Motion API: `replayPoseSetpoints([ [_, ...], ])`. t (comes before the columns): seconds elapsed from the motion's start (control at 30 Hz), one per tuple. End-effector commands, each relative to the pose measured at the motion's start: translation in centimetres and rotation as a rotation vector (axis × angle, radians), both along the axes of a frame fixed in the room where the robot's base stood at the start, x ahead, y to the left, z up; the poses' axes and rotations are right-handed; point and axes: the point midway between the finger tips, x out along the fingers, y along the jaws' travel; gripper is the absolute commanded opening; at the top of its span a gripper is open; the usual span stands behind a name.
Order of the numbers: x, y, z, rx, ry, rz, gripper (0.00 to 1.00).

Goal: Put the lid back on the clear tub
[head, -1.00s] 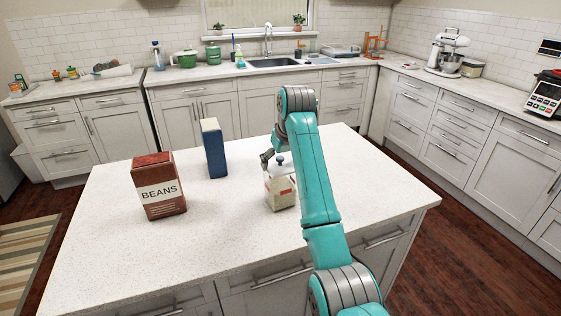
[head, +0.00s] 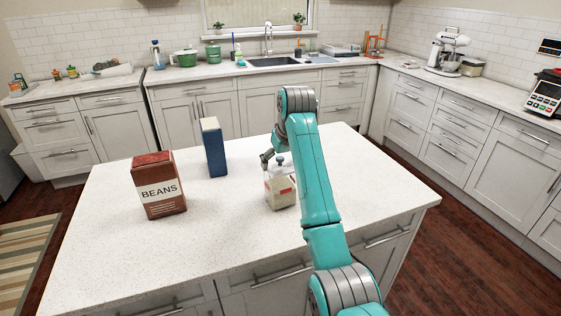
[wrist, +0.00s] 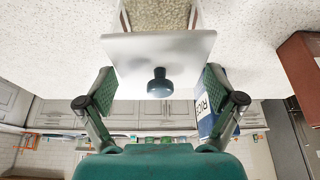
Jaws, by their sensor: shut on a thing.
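The clear tub (head: 280,191) stands upright on the island counter, with pale contents inside and a red mark on its side. In the wrist view the tub (wrist: 157,15) shows at the top edge, full of beige grains. My gripper (wrist: 157,88) is shut on the pale square lid (wrist: 130,48), one finger at each side. The lid has a dark blue-green knob (wrist: 160,83). In the head view the knob (head: 280,160) is just above the tub. The lid overlaps the tub's opening in the wrist view; I cannot tell whether they touch.
A brown BEANS box (head: 158,187) stands at the left of the island. A blue box (head: 213,150) stands behind the tub to the left; its RICE label (wrist: 203,105) shows in the wrist view. The counter's front (head: 200,245) is clear.

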Motion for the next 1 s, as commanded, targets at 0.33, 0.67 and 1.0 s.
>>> replayPoseSetpoints([
  [0.33, 0.0, 0.0, 0.0, 0.0, 0.0, 0.0, 1.0],
  [0.67, 0.0, 0.0, 0.0, 0.0, 0.0, 0.0, 1.0],
  [1.0, 0.0, 0.0, 1.4, 0.0, -0.001, 0.0, 1.0],
])
